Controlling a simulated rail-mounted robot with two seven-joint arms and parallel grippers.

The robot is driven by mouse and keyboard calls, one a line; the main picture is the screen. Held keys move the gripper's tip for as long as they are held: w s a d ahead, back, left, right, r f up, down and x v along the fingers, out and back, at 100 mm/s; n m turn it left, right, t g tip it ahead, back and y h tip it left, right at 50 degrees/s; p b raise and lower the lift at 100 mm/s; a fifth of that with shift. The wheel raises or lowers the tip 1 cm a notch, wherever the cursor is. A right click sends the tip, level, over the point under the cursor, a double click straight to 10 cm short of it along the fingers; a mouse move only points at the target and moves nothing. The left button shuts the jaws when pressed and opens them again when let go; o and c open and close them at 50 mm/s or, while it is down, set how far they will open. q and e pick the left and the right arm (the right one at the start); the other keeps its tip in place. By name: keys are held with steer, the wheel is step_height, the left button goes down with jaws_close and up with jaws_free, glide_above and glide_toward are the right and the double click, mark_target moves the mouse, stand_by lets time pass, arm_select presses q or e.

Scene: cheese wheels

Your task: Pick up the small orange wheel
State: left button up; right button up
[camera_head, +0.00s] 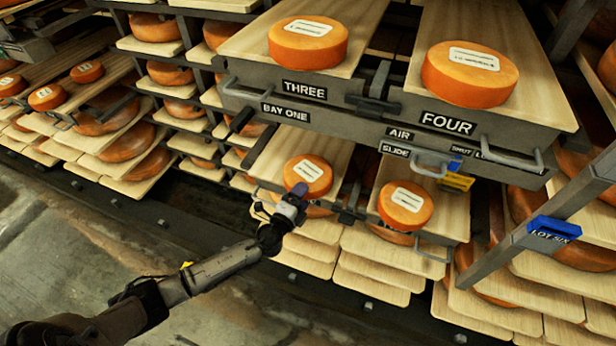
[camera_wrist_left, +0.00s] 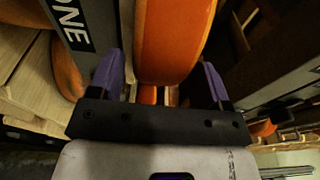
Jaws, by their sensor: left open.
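A small orange wheel (camera_head: 310,172) with a white label lies on the lower left pull-out board, below the THREE drawer. My left gripper (camera_head: 297,193) is at its near edge, with purple fingertips. In the left wrist view, the orange wheel (camera_wrist_left: 174,40) stands between the two open fingers of the gripper (camera_wrist_left: 161,75), with a gap visible on each side. The fingers are not closed on it. Similar small wheels lie on the lower right board (camera_head: 405,206), on the THREE board (camera_head: 308,42) and on the FOUR board (camera_head: 469,74). My right gripper does not show.
The THREE and FOUR drawer fronts (camera_head: 390,110) overhang the lower boards. A handle (camera_head: 433,253) juts from the lower right board. Racks of larger wheels (camera_head: 128,142) stand left. A blue LOT SIX tag (camera_head: 553,230) hangs right. The floor (camera_head: 60,250) at front left is clear.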

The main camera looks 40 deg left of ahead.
mark_target(308, 176)
arm_select(q)
steer(key=w, duration=0.3)
steer(key=shift+w+a, duration=0.15)
steer(key=shift+a, duration=0.1)
steer(key=shift+f, duration=0.1)
steer(key=c, duration=1.3)
